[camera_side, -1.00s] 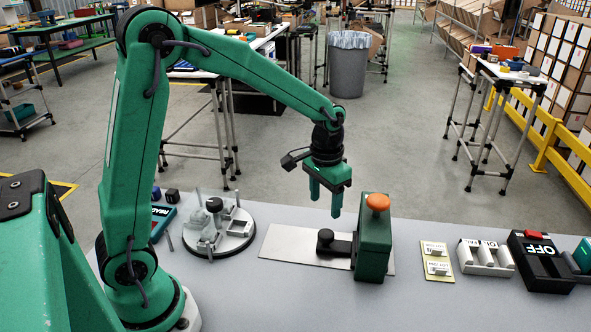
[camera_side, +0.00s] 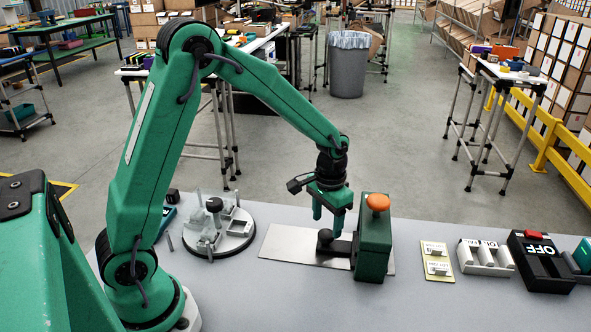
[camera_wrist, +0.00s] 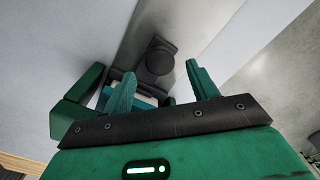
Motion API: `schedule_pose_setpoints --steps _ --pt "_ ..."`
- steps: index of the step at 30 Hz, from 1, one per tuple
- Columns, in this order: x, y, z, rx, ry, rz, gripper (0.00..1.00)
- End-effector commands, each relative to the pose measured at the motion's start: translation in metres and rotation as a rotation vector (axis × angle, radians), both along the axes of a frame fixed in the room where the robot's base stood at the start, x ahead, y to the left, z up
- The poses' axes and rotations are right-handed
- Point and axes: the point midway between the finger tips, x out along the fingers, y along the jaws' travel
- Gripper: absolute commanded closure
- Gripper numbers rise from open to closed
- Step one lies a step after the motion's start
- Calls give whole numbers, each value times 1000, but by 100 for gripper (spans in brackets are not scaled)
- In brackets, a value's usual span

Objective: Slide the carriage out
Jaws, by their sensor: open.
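The carriage is a black sliding piece (camera_side: 342,249) with a round dark knob (camera_side: 325,237) at its left end. Its right end meets a green upright housing (camera_side: 374,245) with an orange cap (camera_side: 377,202) on top. Both stand on a thin metal plate (camera_side: 284,243). My gripper (camera_side: 328,222) is open and points down just above the knob; the right finger partly overlaps the carriage area in the side view. In the wrist view the knob (camera_wrist: 157,58) shows beyond and between the open fingers (camera_wrist: 160,76). I cannot tell if a finger touches it.
A round white fixture (camera_side: 220,233) with posts stands left of the plate. To the right are a yellow switch panel (camera_side: 437,262), white rockers (camera_side: 485,257) and a black OFF box (camera_side: 541,262). The table front is clear.

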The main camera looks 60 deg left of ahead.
Motion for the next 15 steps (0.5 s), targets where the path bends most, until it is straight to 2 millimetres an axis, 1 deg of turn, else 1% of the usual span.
schedule_pose_setpoints --steps 1,6,10,15 --pt "-1 0 -7 0 4 0 41" --pt "-1 0 -23 0 3 0 41" --pt "-1 0 -29 0 1 0 41" --pt "0 0 -31 0 1 0 41"
